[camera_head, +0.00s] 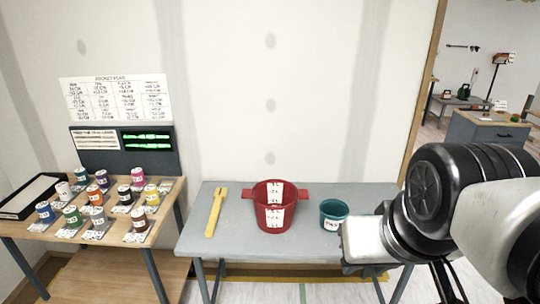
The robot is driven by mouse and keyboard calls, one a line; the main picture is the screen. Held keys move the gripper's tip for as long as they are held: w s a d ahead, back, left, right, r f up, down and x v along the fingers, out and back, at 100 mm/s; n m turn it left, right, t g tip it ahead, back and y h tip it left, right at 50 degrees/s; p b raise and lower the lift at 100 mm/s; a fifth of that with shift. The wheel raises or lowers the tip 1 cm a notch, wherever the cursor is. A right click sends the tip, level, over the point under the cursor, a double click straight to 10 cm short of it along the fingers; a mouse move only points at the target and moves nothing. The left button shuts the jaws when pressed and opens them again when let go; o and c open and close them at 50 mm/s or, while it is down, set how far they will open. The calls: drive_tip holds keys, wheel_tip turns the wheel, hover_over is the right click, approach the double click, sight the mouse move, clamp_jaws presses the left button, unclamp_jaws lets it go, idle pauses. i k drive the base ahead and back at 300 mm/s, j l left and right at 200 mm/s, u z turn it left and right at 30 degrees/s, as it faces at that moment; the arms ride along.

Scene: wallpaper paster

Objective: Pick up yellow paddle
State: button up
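The yellow paddle (215,212) lies flat on the left part of the grey table (256,246), its long side running away from me, with a notched far end. A red bucket (270,214) with side handles and a white label stands to its right. My arm comes in from the right of the head view. My gripper's fingers cannot be made out; the arm's white end part is at the table's right edge, well apart from the paddle. Nothing covers the paddle.
A small teal bucket (333,218) stands between the red bucket and my arm. A wooden table (90,238) on the left bears several coloured paint cans and a black tray (32,194). A wall stands behind. The grey table is bare around the paddle.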

sight(220, 194)
drive_tip(key=i+j+u, duration=0.2)
drive_tip(key=j, duration=0.2)
drive_tip(key=i+j+u, duration=0.4)
drive_tip(key=i+j, duration=0.15)
drive_tip(key=i+j+u, duration=0.1)
drive_tip(key=i+j, duration=0.15)
drive_tip(key=i, duration=0.3)
drive_tip(key=i+j+u, duration=0.15)
drive_tip(key=i, duration=0.25)
